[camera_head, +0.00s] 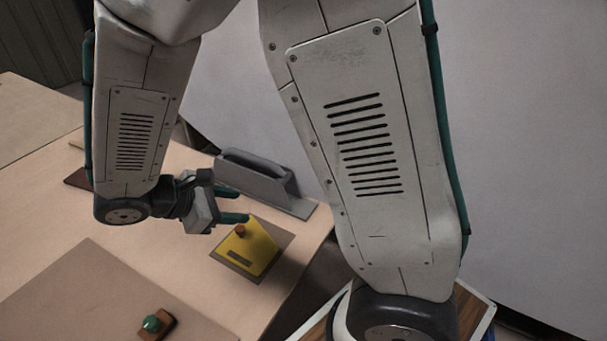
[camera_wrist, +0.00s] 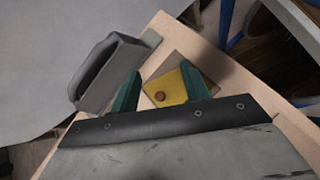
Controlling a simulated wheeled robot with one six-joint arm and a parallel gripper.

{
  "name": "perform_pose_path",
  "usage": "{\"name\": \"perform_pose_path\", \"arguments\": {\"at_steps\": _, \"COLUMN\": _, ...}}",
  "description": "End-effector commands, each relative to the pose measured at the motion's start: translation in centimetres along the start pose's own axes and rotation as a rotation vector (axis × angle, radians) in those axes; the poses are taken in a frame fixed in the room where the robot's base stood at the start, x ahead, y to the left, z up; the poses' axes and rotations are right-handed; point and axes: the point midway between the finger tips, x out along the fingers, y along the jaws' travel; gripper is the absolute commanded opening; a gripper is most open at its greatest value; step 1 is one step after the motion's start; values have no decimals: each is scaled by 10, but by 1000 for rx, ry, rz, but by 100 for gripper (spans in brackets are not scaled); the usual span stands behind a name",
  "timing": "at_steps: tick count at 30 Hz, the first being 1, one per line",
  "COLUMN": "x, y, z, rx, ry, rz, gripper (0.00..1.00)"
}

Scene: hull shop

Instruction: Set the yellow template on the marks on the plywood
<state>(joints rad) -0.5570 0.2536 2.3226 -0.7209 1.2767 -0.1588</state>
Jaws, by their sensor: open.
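The yellow template (camera_head: 252,250) is a flat plate with a small brown knob (camera_head: 240,231) and a dark slot or label on its face. It lies on a thin brown-grey square (camera_head: 223,263) near the table's right edge. The template also shows in the wrist view (camera_wrist: 171,92), with the knob between the fingers. My gripper (camera_head: 235,206) has green fingers and is open and empty, just above and beyond the template. In the wrist view my gripper (camera_wrist: 163,92) has one finger on each side of the knob. I cannot make out marks on the plywood.
A grey holder with an upright wall (camera_head: 255,175) stands behind the template, close to my gripper. A brown sheet (camera_head: 105,300) lies at the front left, with a green-knobbed wooden block (camera_head: 153,324) on it. The table (camera_head: 190,235) is clear between sheet and template.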

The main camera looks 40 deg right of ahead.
Motion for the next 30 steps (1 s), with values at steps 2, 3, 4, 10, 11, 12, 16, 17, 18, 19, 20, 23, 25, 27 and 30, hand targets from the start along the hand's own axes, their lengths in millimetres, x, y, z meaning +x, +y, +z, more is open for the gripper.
{"name": "perform_pose_path", "arguments": {"at_steps": 2, "x": -1, "y": -2, "z": 34, "rx": 133, "ry": 64, "rz": -84, "gripper": 46}}
{"name": "perform_pose_path", "arguments": {"at_steps": 3, "x": -2, "y": -5, "z": 48, "rx": 195, "ry": 94, "rz": -127, "gripper": 46}}
{"name": "perform_pose_path", "arguments": {"at_steps": 4, "x": -2, "y": -7, "z": 59, "rx": 242, "ry": 118, "rz": -158, "gripper": 46}}
{"name": "perform_pose_path", "arguments": {"at_steps": 10, "x": -8, "y": -31, "z": 120, "rx": 554, "ry": 280, "rz": -354, "gripper": 46}}
{"name": "perform_pose_path", "arguments": {"at_steps": 11, "x": -9, "y": -36, "z": 128, "rx": 599, "ry": 306, "rz": -382, "gripper": 46}}
{"name": "perform_pose_path", "arguments": {"at_steps": 12, "x": -10, "y": -42, "z": 138, "rx": 659, "ry": 340, "rz": -416, "gripper": 46}}
{"name": "perform_pose_path", "arguments": {"at_steps": 16, "x": -18, "y": -62, "z": 165, "rx": 851, "ry": 455, "rz": -524, "gripper": 46}}
{"name": "perform_pose_path", "arguments": {"at_steps": 17, "x": -19, "y": -66, "z": 170, "rx": 892, "ry": 481, "rz": -546, "gripper": 46}}
{"name": "perform_pose_path", "arguments": {"at_steps": 18, "x": -22, "y": -72, "z": 175, "rx": 943, "ry": 514, "rz": -572, "gripper": 46}}
{"name": "perform_pose_path", "arguments": {"at_steps": 19, "x": -24, "y": -76, "z": 179, "rx": 978, "ry": 538, "rz": -590, "gripper": 46}}
{"name": "perform_pose_path", "arguments": {"at_steps": 20, "x": -26, "y": -79, "z": 182, "rx": 1010, "ry": 559, "rz": -606, "gripper": 46}}
{"name": "perform_pose_path", "arguments": {"at_steps": 23, "x": -31, "y": -89, "z": 190, "rx": 1093, "ry": 620, "rz": -646, "gripper": 46}}
{"name": "perform_pose_path", "arguments": {"at_steps": 25, "x": -33, "y": -92, "z": 193, "rx": 1130, "ry": 648, "rz": -665, "gripper": 46}}
{"name": "perform_pose_path", "arguments": {"at_steps": 27, "x": -35, "y": -95, "z": 194, "rx": 1152, "ry": 665, "rz": -676, "gripper": 46}}
{"name": "perform_pose_path", "arguments": {"at_steps": 30, "x": -36, "y": -96, "z": 195, "rx": 1164, "ry": 673, "rz": -682, "gripper": 46}}
